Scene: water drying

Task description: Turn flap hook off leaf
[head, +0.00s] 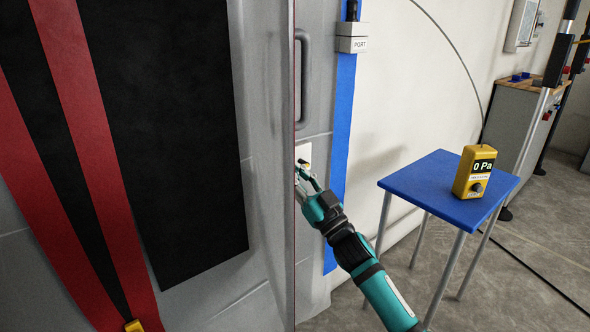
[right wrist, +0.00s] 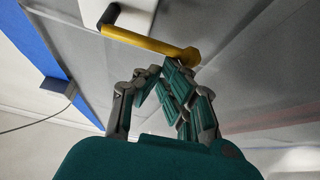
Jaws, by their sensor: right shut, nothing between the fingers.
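The flap hook (right wrist: 150,42) is a yellow bar with a rounded end, on a black pivot against a white plate (right wrist: 135,20) in the right wrist view. In the head view the white plate (head: 303,152) is partly hidden by my right gripper (head: 303,178) and the grey leaf's edge. My right gripper is shut and empty. In the right wrist view its fingers (right wrist: 168,82) are just below the bar's rounded end; I cannot tell if they touch it. The grey leaf (head: 268,120) stands at left in the head view. My left gripper is out of view.
Red straps (head: 85,110) and a black panel (head: 170,130) cover the grey surface at left. A blue strip (head: 342,140) runs below a PORT box (head: 352,40). A blue table (head: 430,185) at right holds a yellow gauge (head: 474,172) reading 0 Pa.

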